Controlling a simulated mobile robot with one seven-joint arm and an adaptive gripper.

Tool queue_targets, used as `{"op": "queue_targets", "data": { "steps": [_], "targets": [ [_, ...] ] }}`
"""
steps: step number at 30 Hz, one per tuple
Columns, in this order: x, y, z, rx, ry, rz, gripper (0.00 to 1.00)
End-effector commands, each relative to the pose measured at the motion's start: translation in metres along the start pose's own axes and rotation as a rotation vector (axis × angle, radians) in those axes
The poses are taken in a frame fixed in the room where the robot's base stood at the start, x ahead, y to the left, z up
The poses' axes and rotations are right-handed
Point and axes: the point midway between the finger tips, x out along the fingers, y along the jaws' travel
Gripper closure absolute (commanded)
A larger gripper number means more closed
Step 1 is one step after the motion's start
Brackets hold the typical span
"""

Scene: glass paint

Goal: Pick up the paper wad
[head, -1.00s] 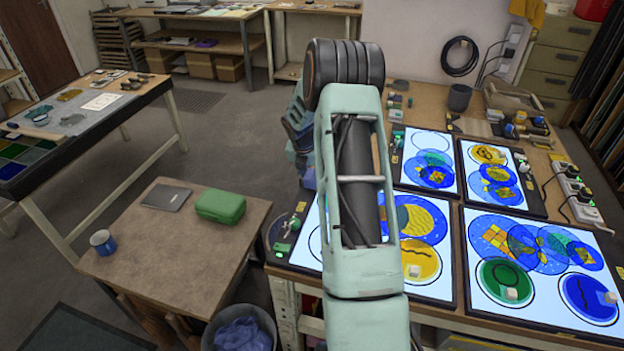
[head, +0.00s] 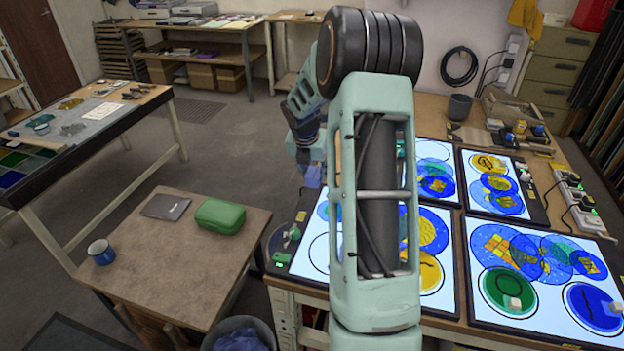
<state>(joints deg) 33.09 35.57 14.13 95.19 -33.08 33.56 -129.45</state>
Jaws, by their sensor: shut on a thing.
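My arm fills the middle of the head view and bends down behind itself. My gripper's fingers are hidden behind my own arm links, so what is between them does not show. No paper wad can be made out for certain. Small pale blocks sit on the lit glass designs, one on the green disc (head: 513,303) and one on the blue disc (head: 613,307).
Lit panels with coloured glass cover the right workbench. A low wooden table (head: 165,285) at left holds a green case (head: 220,215), a grey flat item (head: 166,206) and a blue mug (head: 101,252). A bin (head: 240,338) stands at the bottom. Open floor lies behind the low table.

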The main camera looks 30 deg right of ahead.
Motion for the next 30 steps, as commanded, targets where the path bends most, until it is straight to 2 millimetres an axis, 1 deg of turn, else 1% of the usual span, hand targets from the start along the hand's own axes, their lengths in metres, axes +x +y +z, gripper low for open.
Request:
{"op": "queue_targets", "data": {
  "steps": [1, 2, 3, 6, 12, 15, 21, 30],
  "targets": [
    [-0.013, -0.004, -0.002, 0.000, -0.005, 0.001, 0.80],
    [-0.020, -0.006, -0.004, 0.000, -0.005, 0.000, 0.80],
    [-0.025, -0.010, -0.011, -0.001, -0.002, -0.001, 0.80],
    [-0.040, -0.018, -0.025, -0.001, -0.003, 0.000, 0.80],
    [-0.064, -0.032, -0.046, 0.000, -0.002, -0.001, 0.80],
    [-0.073, -0.036, -0.054, 0.000, -0.001, 0.000, 0.80],
    [-0.082, -0.042, -0.062, -0.001, -0.001, 0.000, 0.80],
    [-0.084, -0.043, -0.064, -0.001, 0.000, 0.000, 0.80]
  ]
}}
